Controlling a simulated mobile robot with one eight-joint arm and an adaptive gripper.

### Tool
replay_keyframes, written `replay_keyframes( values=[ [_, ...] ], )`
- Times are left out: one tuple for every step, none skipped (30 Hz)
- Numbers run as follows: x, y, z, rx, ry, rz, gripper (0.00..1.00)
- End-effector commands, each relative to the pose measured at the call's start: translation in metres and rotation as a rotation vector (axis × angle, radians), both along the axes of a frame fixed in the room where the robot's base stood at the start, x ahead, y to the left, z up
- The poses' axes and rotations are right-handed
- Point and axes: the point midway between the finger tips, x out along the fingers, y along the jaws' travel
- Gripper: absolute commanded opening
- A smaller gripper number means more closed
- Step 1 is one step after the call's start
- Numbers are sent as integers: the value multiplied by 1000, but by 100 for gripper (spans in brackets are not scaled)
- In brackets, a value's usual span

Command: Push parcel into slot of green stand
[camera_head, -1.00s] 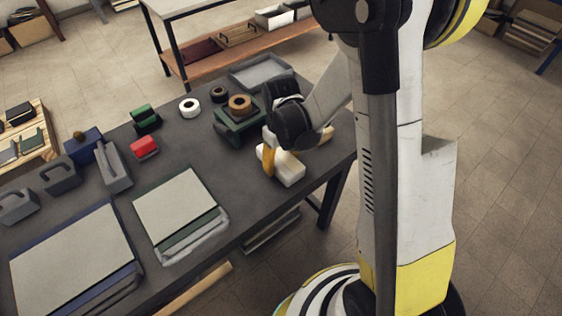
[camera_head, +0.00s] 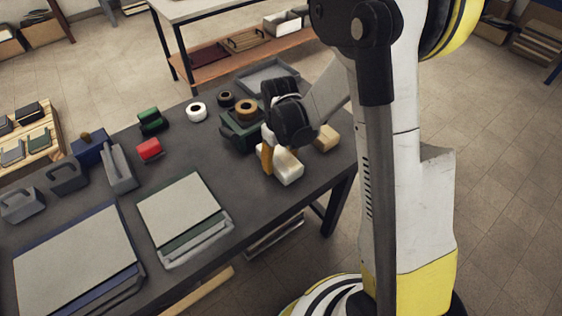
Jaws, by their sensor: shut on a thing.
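My gripper (camera_head: 268,147) is low over the right part of the dark table, beside the green stand. It is shut on a pale cream block (camera_head: 288,169), which looks like the parcel; an orange-brown piece (camera_head: 266,158) shows at its left side. Whether the block touches the table is hard to tell. The dark green stand (camera_head: 236,137) is just left of and behind my gripper, with a brown tape roll (camera_head: 246,109) on top. My gripper hides its right side, and I cannot make out its slot.
A tan block (camera_head: 327,139) lies right of my gripper near the table edge. White (camera_head: 196,112) and dark (camera_head: 226,99) rolls, a grey tray (camera_head: 268,77), a red block (camera_head: 149,149) and a green item (camera_head: 152,121) stand around. The tabletop before the stand is clear.

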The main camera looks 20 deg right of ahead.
Motion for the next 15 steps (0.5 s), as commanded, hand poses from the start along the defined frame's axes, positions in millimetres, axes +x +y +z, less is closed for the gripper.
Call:
replay_keyframes(
  values=[
    [0, 0, 0, 0, 0, 0, 20],
    [0, 0, 0, 0, 0, 0, 20],
    [0, 0, 0, 0, 0, 0, 20],
    [1, 0, 0, 0, 0, 0, 20],
    [2, 0, 0, 0, 0, 0, 20],
    [3, 1, 0, 0, 0, 0, 20],
    [4, 1, 0, 0, 0, 0, 20],
    [5, 2, 0, 0, 0, 0, 20],
    [7, 2, 0, 0, 0, 0, 20],
    [9, 3, 0, 0, 0, 0, 20],
    [11, 3, 0, 0, 0, 0, 20],
    [13, 4, 0, 0, 0, 0, 20],
    [14, 4, 0, 0, 0, 0, 20],
    [16, 5, 0, 0, 0, 0, 20],
    [18, 6, 0, 0, 0, 0, 20]
  ],
)
